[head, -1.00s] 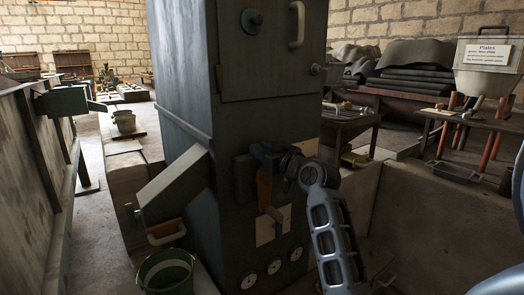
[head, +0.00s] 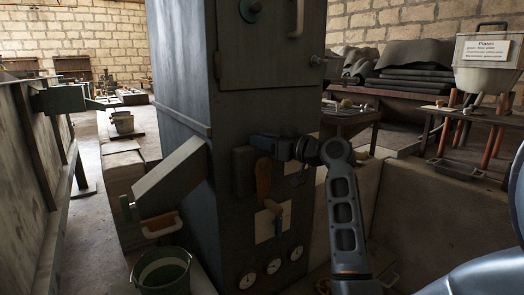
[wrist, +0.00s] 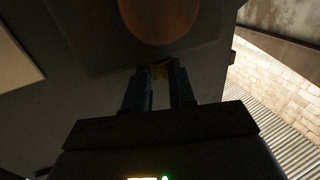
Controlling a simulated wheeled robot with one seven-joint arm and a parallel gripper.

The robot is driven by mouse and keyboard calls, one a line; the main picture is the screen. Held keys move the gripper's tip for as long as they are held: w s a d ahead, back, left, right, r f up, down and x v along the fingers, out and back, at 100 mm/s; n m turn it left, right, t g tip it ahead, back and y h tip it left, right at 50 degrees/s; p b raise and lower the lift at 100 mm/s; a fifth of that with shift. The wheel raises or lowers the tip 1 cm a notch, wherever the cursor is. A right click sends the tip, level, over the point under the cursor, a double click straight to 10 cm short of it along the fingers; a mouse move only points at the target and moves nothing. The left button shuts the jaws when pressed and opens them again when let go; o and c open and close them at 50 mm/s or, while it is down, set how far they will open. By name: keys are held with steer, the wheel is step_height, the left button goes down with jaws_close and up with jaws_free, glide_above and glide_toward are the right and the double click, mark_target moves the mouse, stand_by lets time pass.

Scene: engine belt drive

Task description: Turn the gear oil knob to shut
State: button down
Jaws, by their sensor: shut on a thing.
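An orange-brown paddle-shaped knob (head: 263,182) hangs roughly upright on a dark square box on the front of the tall grey-blue machine cabinet (head: 180,80). My gripper (head: 258,141) is at its upper end, reaching in from the right. The gripper is shut on that piece, which seems to be part of the knob. The fingers hide most of the contact.
Below the knob, a small lever (head: 278,210) sits on a tan plate, above several round gauges (head: 273,266). A chute (head: 170,183) juts out at left over a green bucket (head: 162,270). Tables stand behind at right. A low wall borders the cabinet's right side.

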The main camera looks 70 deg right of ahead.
steer(key=shift+d+n+y+b, duration=0.25)
steer(key=shift+n+y+b, duration=0.7)
steer(key=shift+y, duration=0.75)
steer(key=shift+n, duration=0.25)
steer(key=c, duration=1)
jaws_free()
steer(key=shift+o, duration=0.3)
steer(key=shift+p, duration=0.35)
